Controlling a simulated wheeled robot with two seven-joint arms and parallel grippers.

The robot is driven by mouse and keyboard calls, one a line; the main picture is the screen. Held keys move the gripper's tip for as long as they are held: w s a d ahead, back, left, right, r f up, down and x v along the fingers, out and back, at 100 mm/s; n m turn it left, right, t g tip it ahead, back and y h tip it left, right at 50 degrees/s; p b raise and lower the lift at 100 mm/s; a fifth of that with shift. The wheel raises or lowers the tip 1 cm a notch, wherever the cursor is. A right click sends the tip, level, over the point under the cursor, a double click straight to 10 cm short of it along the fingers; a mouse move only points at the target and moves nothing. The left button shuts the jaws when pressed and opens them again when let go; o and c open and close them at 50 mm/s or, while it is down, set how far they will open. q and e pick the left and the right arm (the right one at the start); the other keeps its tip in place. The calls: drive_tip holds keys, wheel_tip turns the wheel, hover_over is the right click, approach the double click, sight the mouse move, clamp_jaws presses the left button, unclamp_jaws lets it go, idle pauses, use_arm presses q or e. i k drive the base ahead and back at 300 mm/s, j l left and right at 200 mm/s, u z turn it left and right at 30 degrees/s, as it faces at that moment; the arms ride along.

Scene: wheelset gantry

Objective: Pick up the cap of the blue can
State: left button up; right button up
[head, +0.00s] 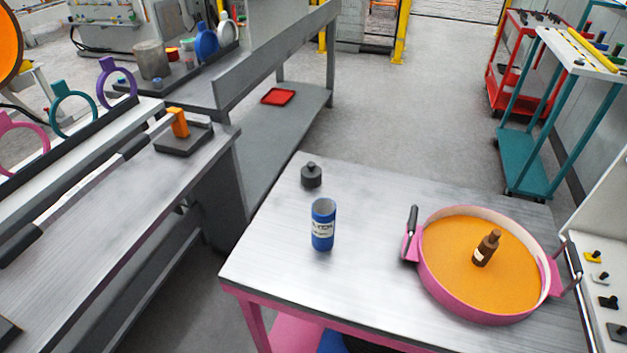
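The blue can (322,229) stands upright on the metal-topped table in the head view. It has a white label, and its top shows a pale, open-looking round mouth with no cap on it. A small dark grey piece with a knob on top (311,176), which looks like the cap, stands on the table behind the can and slightly left of it, apart from it. Neither of my grippers is in view.
The table (280,235) has a round pink pan (447,290) with orange contents at right. A small brown bottle (486,248) stands in it. The table is clear around the can and the dark piece. A grey bench (95,235) is at left.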

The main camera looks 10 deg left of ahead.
sight(311, 174)
drive_tip(key=j+z, duration=0.85)
drive_tip(key=j, duration=0.25)
drive_tip(key=k+j+z, duration=0.15)
drive_tip(key=j+z, duration=0.3)
drive_tip(key=j, duration=0.1)
